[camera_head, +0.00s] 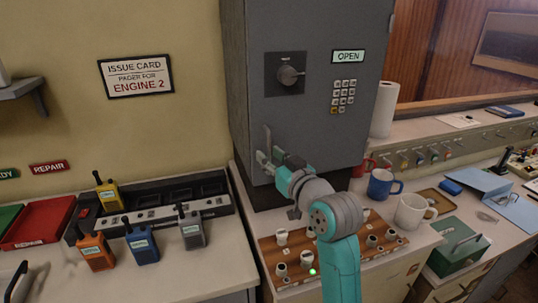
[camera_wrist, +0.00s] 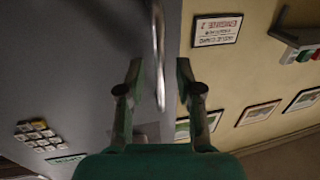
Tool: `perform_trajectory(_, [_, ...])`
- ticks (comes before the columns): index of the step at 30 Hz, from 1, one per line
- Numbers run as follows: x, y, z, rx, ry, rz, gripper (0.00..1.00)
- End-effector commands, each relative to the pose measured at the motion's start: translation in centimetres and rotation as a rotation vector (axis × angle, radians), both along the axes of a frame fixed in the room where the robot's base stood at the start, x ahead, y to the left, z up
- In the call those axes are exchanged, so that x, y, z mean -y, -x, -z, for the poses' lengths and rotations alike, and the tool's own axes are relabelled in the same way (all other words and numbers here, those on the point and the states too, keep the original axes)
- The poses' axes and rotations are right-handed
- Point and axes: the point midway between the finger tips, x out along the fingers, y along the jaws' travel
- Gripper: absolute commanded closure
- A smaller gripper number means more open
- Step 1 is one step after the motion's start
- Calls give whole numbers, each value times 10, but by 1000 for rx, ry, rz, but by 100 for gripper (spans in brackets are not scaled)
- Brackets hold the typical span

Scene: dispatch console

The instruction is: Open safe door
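The grey safe (camera_head: 310,120) stands on the counter, and its door looks flush and shut. On its front are a dark round dial (camera_head: 290,75), a keypad (camera_head: 343,96) and a lit sign reading OPEN (camera_head: 348,56). A slim metal handle (camera_head: 268,138) sits low near the door's left edge. My gripper (camera_head: 265,160) is at the lower part of the handle. In the wrist view, the two fingers are apart and the handle (camera_wrist: 158,45) runs between them, with gaps visible on both sides. The handle's lower end is partly hidden by my gripper in the head view.
A radio charger rack (camera_head: 155,200) is at the left. The wall left of the safe is bare below the sign (camera_head: 135,76).

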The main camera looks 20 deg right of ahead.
Motion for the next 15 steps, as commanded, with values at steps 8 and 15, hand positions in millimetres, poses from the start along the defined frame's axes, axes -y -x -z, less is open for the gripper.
perform_trajectory(8, [-3,-13,0,0,0,0,65])
perform_trajectory(15, [-3,-13,0,0,0,0,75])
